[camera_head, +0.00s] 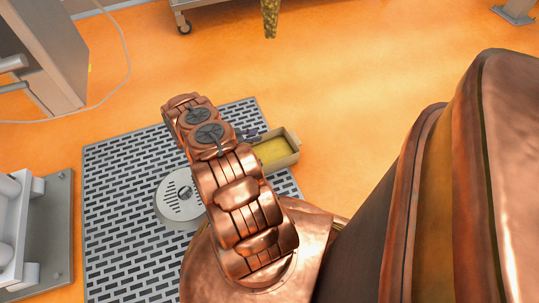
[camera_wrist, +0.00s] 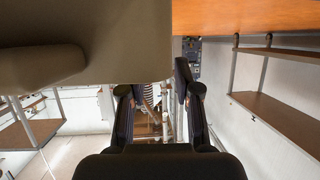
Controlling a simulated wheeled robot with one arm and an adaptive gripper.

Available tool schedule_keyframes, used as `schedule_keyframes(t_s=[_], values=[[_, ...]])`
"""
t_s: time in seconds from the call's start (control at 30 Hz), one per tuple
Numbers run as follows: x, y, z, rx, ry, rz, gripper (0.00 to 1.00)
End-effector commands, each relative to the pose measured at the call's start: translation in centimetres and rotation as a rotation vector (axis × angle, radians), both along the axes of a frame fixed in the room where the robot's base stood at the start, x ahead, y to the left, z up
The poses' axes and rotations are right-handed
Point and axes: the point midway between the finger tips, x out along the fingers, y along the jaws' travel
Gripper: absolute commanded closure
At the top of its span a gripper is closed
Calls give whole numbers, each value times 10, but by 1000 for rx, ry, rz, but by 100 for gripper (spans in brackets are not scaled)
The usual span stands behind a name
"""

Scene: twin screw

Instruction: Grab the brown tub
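The brown tub (camera_head: 286,161) is a tan, box-shaped open container with yellow stuff inside. In the head view it stands at the right edge of the floor grate, partly hidden by my copper arm. In the wrist view the tub (camera_wrist: 90,60) fills the upper left, very close. My gripper (camera_wrist: 158,100) is open, with a clear gap between its dark fingers. The right finger stands just beside the tub's right edge. The left finger's tip is hidden by the tub. In the head view only small dark parts of the gripper show, at the tub's left end; contact is unclear.
The grate (camera_head: 125,165) has a round drain cover (camera_head: 178,199). Orange floor (camera_head: 350,85) is open beyond the tub. A grey cabinet (camera_head: 50,45) stands at the upper left, white-grey equipment (camera_head: 30,235) at the lower left. A yellowish piece (camera_head: 270,18) hangs at the top.

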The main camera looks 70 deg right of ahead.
Motion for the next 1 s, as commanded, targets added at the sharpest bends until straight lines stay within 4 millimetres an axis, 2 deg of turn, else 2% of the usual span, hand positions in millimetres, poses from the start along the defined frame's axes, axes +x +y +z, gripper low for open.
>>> schedule_keyframes(t_s=[0.2,0.4,0.77,1.0], values=[[-9,-18,-16,0,-2,-2,68],[-21,-31,-23,1,-1,-2,68],[-23,-35,-23,0,-1,1,68],[-23,-35,-23,1,-1,0,92]])
